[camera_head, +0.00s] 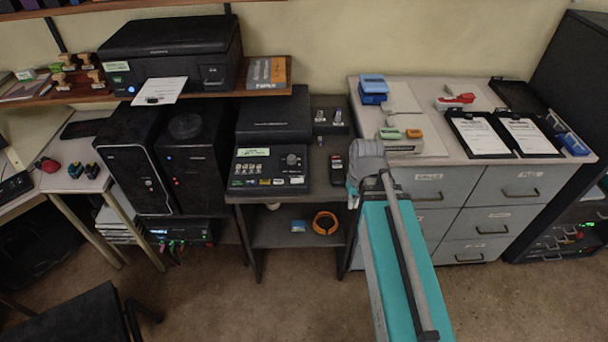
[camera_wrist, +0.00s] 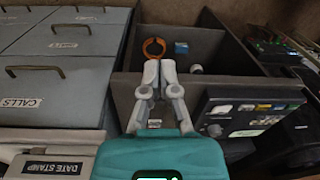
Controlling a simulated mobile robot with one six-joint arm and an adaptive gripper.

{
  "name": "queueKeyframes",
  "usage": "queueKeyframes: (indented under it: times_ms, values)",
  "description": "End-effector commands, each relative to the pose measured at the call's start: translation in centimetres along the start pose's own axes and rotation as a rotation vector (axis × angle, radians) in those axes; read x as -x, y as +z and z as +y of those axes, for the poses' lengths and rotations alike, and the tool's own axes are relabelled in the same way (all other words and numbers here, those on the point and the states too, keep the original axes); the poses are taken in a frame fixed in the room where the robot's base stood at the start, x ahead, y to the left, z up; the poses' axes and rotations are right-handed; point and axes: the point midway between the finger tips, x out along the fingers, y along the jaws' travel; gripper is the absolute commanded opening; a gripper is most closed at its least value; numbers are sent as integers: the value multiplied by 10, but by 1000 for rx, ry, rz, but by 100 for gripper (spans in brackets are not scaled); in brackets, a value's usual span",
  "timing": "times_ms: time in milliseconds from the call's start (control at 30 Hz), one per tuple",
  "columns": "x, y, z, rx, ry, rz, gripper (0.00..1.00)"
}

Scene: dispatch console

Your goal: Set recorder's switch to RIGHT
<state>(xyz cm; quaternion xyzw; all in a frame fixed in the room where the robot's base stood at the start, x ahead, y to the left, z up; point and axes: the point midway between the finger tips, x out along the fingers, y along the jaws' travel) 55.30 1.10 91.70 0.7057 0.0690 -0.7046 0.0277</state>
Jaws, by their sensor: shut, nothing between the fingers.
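A black console panel (camera_head: 268,168) stands on the small dark desk, with a green label, small white pictures and coloured tags; I cannot read the name recorder on it. A round grey knob (camera_head: 291,160) sits on its right part. In the wrist view this panel (camera_wrist: 245,115) is at the right, and the knob (camera_wrist: 215,130) is on its near left side. My gripper (camera_wrist: 160,68) is shut and empty, left of the panel and apart from it. In the head view my arm's grey end is right of the panel, and the fingertips are not clear.
The grey drawer cabinet (camera_head: 472,184) stands to the right, with clipboards (camera_head: 482,137) and a date stamp (camera_wrist: 50,167) on top. An orange ring (camera_head: 325,223) lies on the desk's lower shelf. A black handheld device (camera_head: 337,170) lies between the panel and my arm.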

Motion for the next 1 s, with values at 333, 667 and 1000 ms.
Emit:
queueKeyframes:
  times_ms: [333,667,1000]
  values:
    - [12,-43,-16,336,-139,41,0]
    - [26,-84,-31,680,-265,135,0]
    - [45,-126,-45,1025,-367,285,0]
